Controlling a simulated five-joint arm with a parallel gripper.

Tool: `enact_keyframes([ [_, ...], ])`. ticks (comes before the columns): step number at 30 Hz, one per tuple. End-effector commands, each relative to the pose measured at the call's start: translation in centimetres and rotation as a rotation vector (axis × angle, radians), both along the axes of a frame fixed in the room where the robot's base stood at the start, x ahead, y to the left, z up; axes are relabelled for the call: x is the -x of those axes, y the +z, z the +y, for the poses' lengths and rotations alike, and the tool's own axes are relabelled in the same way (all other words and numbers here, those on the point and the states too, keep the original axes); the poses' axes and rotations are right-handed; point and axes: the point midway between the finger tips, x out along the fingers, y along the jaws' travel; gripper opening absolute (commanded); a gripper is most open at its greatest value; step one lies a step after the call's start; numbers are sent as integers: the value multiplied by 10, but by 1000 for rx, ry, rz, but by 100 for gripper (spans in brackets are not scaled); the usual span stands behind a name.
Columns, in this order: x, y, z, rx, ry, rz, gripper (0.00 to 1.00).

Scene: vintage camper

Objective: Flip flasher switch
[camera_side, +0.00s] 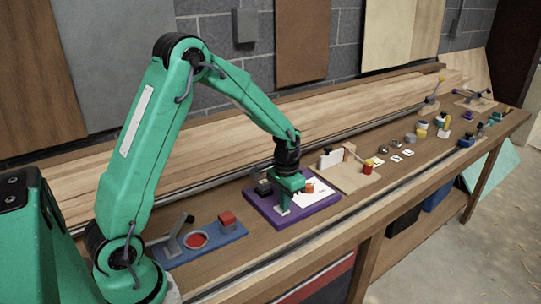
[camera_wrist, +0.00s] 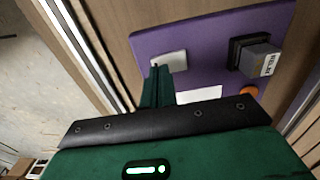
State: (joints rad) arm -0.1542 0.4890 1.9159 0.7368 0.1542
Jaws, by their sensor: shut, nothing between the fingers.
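A purple board (camera_side: 265,213) lies on the bench under my gripper (camera_side: 284,209), and it fills the upper part of the wrist view (camera_wrist: 205,33). My gripper points down with its fingers together and empty. In the wrist view the fingertips (camera_wrist: 157,71) are right by a small pale block (camera_wrist: 170,58) on the board; I cannot tell if they touch it. A dark box with a labelled grey block (camera_wrist: 259,58) stands on the board, with an orange round part (camera_wrist: 248,91) near it. I cannot tell which part is the flasher switch.
A blue board (camera_side: 215,243) with a red block (camera_side: 227,219) and lever lies left of the purple board. A wooden board (camera_side: 345,177) with upright parts is to the right. Several small items stand farther along the bench. The bench's front edge is close.

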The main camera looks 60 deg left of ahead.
Motion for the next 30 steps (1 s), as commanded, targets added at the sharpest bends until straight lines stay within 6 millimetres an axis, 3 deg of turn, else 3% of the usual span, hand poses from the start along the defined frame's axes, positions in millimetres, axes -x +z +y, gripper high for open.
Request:
enact_keyframes([
  [30, 0, -6, 0, 0, 0, -1, 0],
])
